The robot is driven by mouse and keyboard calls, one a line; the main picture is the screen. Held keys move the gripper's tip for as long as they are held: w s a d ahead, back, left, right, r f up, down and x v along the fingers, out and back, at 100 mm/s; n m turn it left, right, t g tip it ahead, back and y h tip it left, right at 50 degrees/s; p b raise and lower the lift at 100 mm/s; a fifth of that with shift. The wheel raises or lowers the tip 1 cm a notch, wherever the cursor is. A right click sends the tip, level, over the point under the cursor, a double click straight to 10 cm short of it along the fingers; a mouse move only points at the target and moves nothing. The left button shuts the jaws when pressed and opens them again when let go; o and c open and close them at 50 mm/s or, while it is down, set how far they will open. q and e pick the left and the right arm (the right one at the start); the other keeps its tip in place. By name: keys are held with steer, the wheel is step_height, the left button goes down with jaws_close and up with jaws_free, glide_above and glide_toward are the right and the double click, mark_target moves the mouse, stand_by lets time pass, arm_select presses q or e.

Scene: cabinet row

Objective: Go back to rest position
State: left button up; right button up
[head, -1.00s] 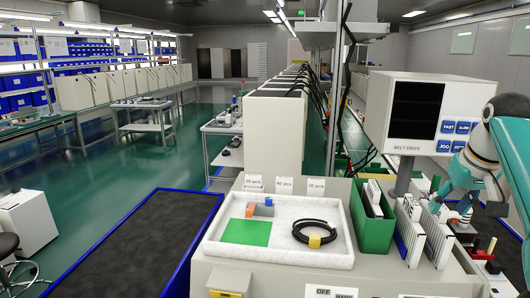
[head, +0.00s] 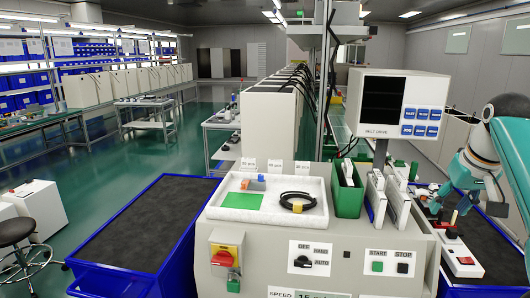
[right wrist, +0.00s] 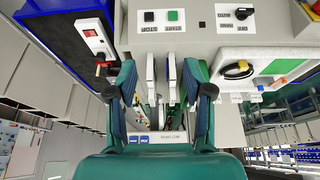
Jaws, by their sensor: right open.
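My right gripper (head: 436,197) hangs at the right of the head view, beside the machine's right edge; its fingertips are small there. In the right wrist view the right gripper (right wrist: 161,92) shows two fingers spread apart with nothing held between them. White upright boards (right wrist: 172,80) on the machine show beyond the gap. These boards (head: 388,198) also stand at the machine's right in the head view, left of the gripper and apart from it. My left gripper is in neither view.
The machine (head: 340,235) carries a white tray (head: 232,211) with a black cable coil (head: 297,200), a green bin (head: 348,198) and a control screen (head: 402,105). Blue-rimmed dark bins flank it; the left bin (head: 145,220) is large. A stool (head: 15,232) stands left. Green floor is open further back.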

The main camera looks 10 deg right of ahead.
steer(key=w+a+f+n+y, duration=0.1)
steer(key=w+a+f, duration=0.35)
steer(key=f, duration=0.45)
steer(key=w+a+f+n, duration=0.1)
steer(key=w+a+f, duration=0.3)
steer(key=f, duration=0.5)
steer(key=a+f+g+y, duration=0.1)
steer(key=a+f, duration=0.4)
steer(key=f, duration=0.5)
steer(key=a+f+y, duration=0.1)
steer(key=a+f, duration=0.4)
steer(key=f, duration=0.5)
steer(key=s+a+f+g+y, duration=0.1)
steer(key=s+a+f+y, duration=0.1)
steer(key=s+a+f, duration=1)
steer(key=s+f, duration=0.1)
steer(key=s, duration=0.6)
steer(key=s+a+f+g, duration=0.1)
steer(key=s+a+f, duration=0.2)
steer(key=s, duration=0.7)
steer(key=shift+s+a+f+m+g, duration=0.25)
steer(key=shift+s+f+m+g, duration=0.05)
steer(key=shift+f, duration=0.2)
